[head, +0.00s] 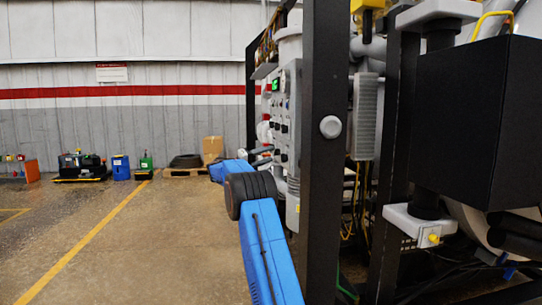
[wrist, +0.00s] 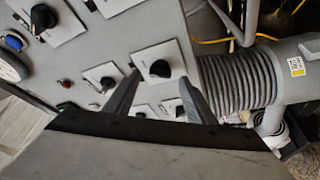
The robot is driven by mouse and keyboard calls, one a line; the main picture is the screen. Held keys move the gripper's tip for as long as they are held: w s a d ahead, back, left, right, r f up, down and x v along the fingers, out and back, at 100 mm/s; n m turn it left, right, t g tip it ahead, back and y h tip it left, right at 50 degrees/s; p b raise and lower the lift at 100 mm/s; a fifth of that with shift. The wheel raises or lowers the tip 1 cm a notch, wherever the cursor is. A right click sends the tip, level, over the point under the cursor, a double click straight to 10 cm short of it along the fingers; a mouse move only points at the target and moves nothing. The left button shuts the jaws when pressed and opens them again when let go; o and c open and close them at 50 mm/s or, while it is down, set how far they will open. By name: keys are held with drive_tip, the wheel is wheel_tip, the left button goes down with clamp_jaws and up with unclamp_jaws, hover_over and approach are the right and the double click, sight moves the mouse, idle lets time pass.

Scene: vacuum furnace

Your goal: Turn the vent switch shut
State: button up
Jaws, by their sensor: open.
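A grey control panel carries several black rotary switches on white plates. In the wrist view one black switch knob (wrist: 160,69) on a white plate lies between the tips of my gripper (wrist: 158,78). The two dark fingers are apart, one on each side of the knob, and I cannot tell whether they touch it. No label is readable, so I cannot tell which knob is the vent switch. In the head view the panel (head: 292,75) is seen edge-on, with my blue arm reaching to it; the fingers are not clear there.
Other knobs (wrist: 104,80), a blue button (wrist: 14,43) and a red one (wrist: 67,84) sit nearby. A ribbed grey hose (wrist: 238,82) runs right of the panel. A black frame post (head: 323,150) stands close to my arm.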

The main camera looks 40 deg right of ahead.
sight(277, 152)
drive_tip(key=shift+x, duration=1.25)
drive_tip(key=shift+c, duration=0.3)
drive_tip(key=c, duration=1)
